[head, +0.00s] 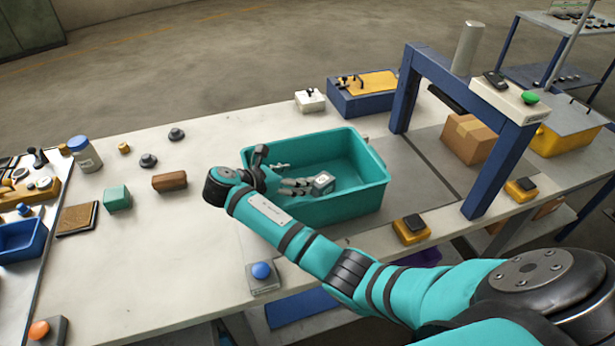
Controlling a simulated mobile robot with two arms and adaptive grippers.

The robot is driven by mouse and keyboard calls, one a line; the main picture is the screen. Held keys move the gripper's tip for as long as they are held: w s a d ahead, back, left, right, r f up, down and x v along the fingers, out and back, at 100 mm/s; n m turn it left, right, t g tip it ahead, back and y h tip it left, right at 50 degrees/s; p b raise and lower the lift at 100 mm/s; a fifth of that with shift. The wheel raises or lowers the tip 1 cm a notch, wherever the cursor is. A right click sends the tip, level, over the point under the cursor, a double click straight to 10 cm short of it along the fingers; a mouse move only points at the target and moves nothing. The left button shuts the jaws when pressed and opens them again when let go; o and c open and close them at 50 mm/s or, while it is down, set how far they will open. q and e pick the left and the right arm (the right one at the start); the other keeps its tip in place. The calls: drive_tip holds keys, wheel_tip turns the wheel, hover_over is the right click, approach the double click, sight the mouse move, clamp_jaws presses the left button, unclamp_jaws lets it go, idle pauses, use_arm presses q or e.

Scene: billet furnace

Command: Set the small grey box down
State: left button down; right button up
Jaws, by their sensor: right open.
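The small grey box (322,182) shows inside the teal bin (357,201), near its middle. My right gripper (297,177) reaches over the bin's left wall. It is open, with its fingertips just left of the grey box. I cannot tell whether a finger touches the box, or whether the box rests fully on the bin floor. My left gripper is not in view.
A blue gantry frame (403,90) stands right of the bin, with a cardboard box (468,139) under it. A blue button box (262,277) sits at the front edge. A brown block (169,182) and teal block (117,198) lie left. The table between is clear.

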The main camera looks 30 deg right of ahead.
drive_tip(key=shift+v, duration=1.1)
